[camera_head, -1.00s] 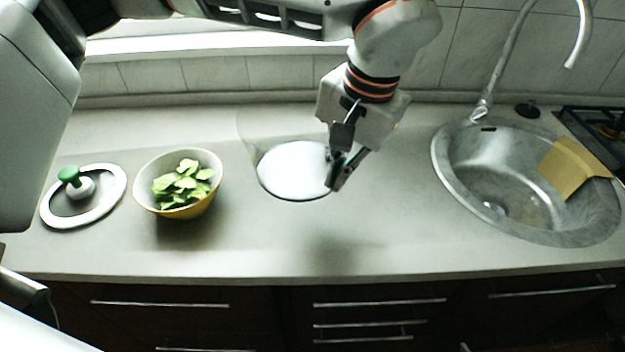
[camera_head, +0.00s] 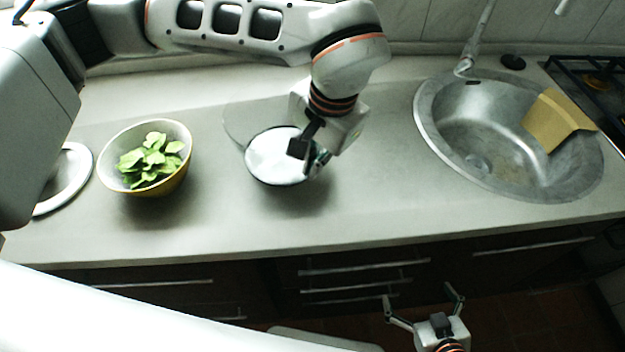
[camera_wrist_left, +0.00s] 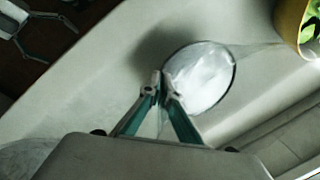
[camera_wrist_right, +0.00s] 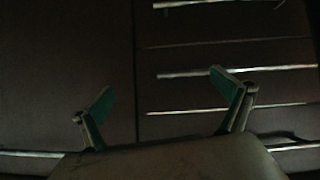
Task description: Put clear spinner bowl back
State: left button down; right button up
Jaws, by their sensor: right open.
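The clear spinner bowl (camera_head: 262,158) is see-through, with a pale round base and a dark outline, at the middle of the counter. My left gripper (camera_head: 308,160) is at its right side, fingers almost together on the bowl's edge; the left wrist view shows the fingertips (camera_wrist_left: 161,88) against the bowl (camera_wrist_left: 207,82). A shadow lies just in front of the bowl, so it seems to hang slightly above the counter; the exact gap cannot be told. My right gripper (camera_head: 424,300) is open and empty in front of the drawers, also seen in the right wrist view (camera_wrist_right: 160,98).
A yellow-and-white bowl of green leaves (camera_head: 182,178) stands to the left. A white spinner lid (camera_head: 78,185) is partly hidden by my arm. A steel sink (camera_head: 430,135) holding a tan board (camera_head: 556,120) is at the right. Counter between bowl and sink is clear.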

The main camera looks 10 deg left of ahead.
aim_at(310, 192)
pick_arm(q)
jog(key=shift+f, duration=2.55)
jog(key=c, duration=2.3)
grip_release()
jog(key=shift+f, duration=0.15)
jog(key=r, duration=0.4)
jog(key=d+r, duration=0.1)
jog(key=r, duration=0.3)
jog(key=s+d+r, duration=0.1)
jog(key=r, duration=0.3)
jog(key=shift+s, duration=0.1)
